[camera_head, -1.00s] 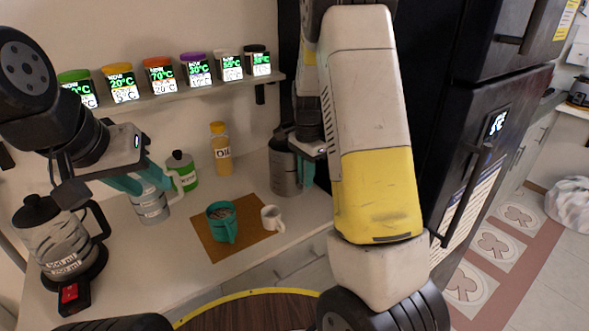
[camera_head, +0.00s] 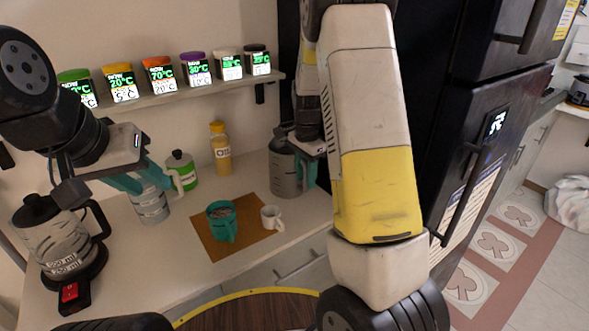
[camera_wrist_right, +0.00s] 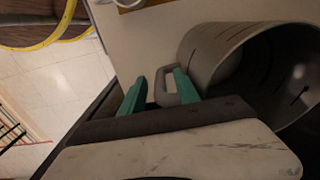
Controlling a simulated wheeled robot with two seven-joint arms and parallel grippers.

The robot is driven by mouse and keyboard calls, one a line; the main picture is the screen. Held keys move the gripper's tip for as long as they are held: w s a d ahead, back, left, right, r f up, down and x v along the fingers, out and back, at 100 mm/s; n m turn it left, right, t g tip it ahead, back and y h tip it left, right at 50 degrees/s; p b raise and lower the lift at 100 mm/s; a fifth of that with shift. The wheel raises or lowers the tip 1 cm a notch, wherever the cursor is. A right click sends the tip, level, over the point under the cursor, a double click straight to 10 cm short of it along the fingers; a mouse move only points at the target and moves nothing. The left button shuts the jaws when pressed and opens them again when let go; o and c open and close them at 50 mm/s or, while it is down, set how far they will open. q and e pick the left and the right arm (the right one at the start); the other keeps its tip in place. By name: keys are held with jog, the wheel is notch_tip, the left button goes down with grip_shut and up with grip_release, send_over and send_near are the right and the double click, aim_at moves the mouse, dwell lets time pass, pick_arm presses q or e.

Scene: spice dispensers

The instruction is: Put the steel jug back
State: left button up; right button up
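The steel jug (camera_head: 284,172), a grey cylinder, stands upright on the counter near the wall, beside the black cabinet. My right gripper (camera_wrist_right: 160,80) is at its right side, with teal fingers on either side of its grey handle (camera_wrist_right: 166,94). A narrow gap shows beside the handle in the right wrist view, so the fingers look open around it. The jug's open mouth (camera_wrist_right: 268,62) also shows there. My left gripper (camera_head: 132,183) is at a second silver jug (camera_head: 151,204) with a pale handle; its finger closure is hidden.
A teal cup (camera_head: 222,221) and white mug (camera_head: 271,218) stand on a brown mat (camera_head: 246,245). A kettle (camera_head: 55,240) is at left. Several spice dispensers (camera_head: 160,77) line the shelf above.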

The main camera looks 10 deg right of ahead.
notch_tip(320, 180, up, 11)
jog(key=shift+s+r, duration=0.1)
jog(key=shift+r, duration=0.1)
jog(key=s+a+r+n+t, duration=0.1)
jog(key=s+r+n+t, duration=0.1)
jog(key=s, duration=0.6)
jog(key=s+a+r+n+t+y, duration=0.1)
jog(key=s+a+r+n+t, duration=0.1)
jog(key=s+r+n, duration=0.2)
jog(key=s+a+r+n+t+y, duration=0.1)
jog(key=s+a+r+n+t, duration=0.1)
jog(key=s+n, duration=0.6)
jog(key=s+r, duration=0.1)
jog(key=s, duration=0.3)
